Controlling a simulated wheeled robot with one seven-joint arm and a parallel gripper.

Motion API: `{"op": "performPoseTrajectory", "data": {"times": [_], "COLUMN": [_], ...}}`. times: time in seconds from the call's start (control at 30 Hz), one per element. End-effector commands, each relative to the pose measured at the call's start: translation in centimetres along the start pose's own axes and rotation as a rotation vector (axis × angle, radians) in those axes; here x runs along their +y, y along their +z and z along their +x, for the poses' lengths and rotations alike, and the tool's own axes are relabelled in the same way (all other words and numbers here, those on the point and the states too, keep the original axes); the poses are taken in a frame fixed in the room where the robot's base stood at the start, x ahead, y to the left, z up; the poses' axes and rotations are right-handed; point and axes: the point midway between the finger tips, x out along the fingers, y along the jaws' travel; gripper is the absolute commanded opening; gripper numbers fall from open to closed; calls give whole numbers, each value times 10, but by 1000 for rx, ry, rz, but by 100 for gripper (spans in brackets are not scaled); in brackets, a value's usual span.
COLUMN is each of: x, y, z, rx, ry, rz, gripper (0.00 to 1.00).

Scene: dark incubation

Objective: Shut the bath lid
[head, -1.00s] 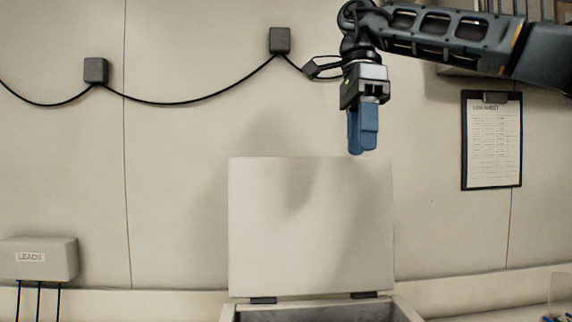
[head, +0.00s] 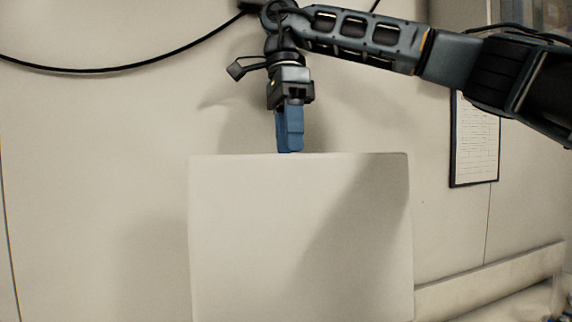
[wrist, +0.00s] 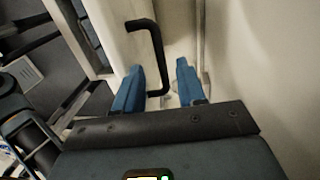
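The bath lid (head: 300,240) is a pale flat panel standing upright, open, in front of the wall in the head view. The bath below it is out of the head frame. My gripper (head: 289,150) points down at the middle of the lid's top edge. Its blue fingertips meet that edge in the picture; whether they touch it or are behind it I cannot tell. In the wrist view my gripper (wrist: 160,80) has its two blue fingers apart, with a visible gap and nothing clearly held.
The wall (head: 80,180) is close behind the lid and my arm. A black cable (head: 120,68) hangs along it at upper left. A clipboard (head: 475,140) hangs at right, partly behind my arm. A pale ledge (head: 490,285) runs along the wall at lower right.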

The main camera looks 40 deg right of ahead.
Motion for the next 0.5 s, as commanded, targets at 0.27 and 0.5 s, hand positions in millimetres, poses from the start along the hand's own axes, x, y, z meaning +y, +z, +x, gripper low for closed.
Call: {"op": "performPoseTrajectory", "data": {"times": [0.27, 0.5], "x": [0, 0], "y": [0, 0], "z": [39, 50], "rx": [0, -1], "ry": [2, 1], "rz": [0, 0], "gripper": [40, 40]}}
